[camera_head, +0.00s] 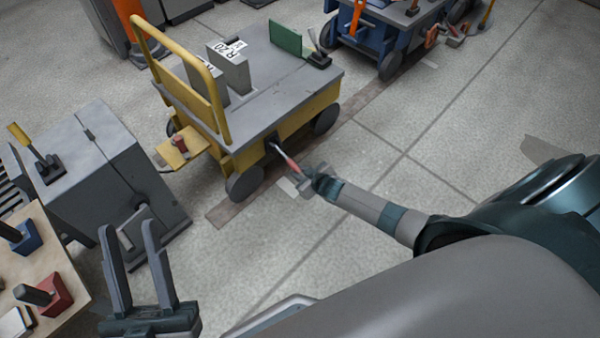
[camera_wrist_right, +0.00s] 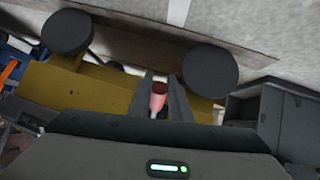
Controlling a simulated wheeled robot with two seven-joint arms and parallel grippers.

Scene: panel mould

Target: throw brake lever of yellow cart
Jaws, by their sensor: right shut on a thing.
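The yellow cart (camera_head: 237,152) stands in the upper middle of the head view, with a grey deck and a yellow push rail. Its brake lever (camera_head: 285,159), with a red grip, sticks out from the near side beside a wheel. My right gripper (camera_head: 304,184) is shut on the lever's red grip. In the right wrist view the red grip (camera_wrist_right: 158,97) sits between the fingers, with the yellow cart body (camera_wrist_right: 75,90) behind it. My left gripper (camera_head: 137,258) is open and empty at the lower left, apart from the cart.
A grey cabinet (camera_head: 104,172) with a yellow-handled lever stands left of the cart. A table (camera_head: 58,268) with blue and red blocks is at the lower left. A blue cart (camera_head: 372,38) stands at the back. The floor right of the yellow cart is clear.

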